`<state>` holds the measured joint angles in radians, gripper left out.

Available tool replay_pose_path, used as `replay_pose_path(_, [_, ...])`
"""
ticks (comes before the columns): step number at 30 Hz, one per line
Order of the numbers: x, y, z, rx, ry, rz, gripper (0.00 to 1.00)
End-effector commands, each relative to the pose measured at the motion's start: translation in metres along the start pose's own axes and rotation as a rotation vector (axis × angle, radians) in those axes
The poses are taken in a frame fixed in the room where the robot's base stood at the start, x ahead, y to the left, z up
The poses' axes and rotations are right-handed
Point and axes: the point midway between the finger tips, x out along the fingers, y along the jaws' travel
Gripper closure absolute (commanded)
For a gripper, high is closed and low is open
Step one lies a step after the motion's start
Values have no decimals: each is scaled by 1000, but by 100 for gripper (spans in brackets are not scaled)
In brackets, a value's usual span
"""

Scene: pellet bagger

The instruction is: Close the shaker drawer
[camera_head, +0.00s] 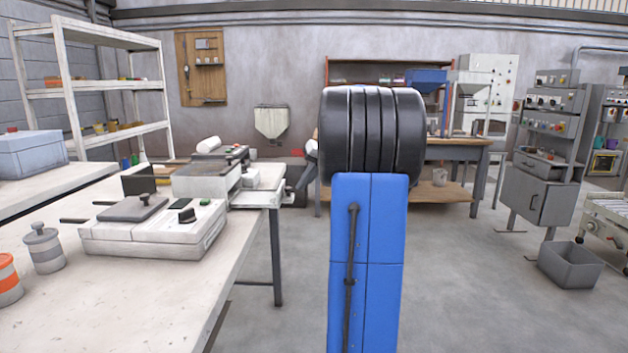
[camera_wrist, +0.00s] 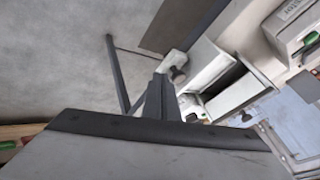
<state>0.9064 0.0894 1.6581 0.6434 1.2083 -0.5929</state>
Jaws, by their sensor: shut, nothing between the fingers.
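The shaker (camera_head: 203,182) is a whitish box-shaped machine at the far end of the left bench in the head view. Its pale drawer (camera_head: 256,198) sticks out to the right, toward the bench edge, so it stands open. In the wrist view a pale drawer-like part (camera_wrist: 205,62) with a dark knob (camera_wrist: 179,74) lies just right of my fingers. My gripper (camera_head: 289,194) is beside the drawer's outer end; its dark fingers (camera_wrist: 157,82) are together and empty. I cannot tell whether they touch the drawer. My arm hides part of the area.
A scale-like device (camera_head: 150,230) and grey and orange canisters (camera_head: 43,248) sit nearer on the bench (camera_head: 150,300). A bench leg (camera_head: 276,255) stands below the drawer. The floor (camera_head: 270,325) right of the bench is open. A grey bin (camera_head: 568,268) stands far right.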

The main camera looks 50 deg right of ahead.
Motion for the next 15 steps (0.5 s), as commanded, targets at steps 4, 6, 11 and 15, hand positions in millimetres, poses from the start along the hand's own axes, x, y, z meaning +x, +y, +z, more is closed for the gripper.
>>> replay_pose_path(4, [4,-9,0,-2,0,0,100])
replay_pose_path(6, [5,-10,0,-1,1,0,100])
replay_pose_path(11, [5,-10,0,-1,1,1,100])
replay_pose_path(15, [5,-10,0,-1,1,0,100])
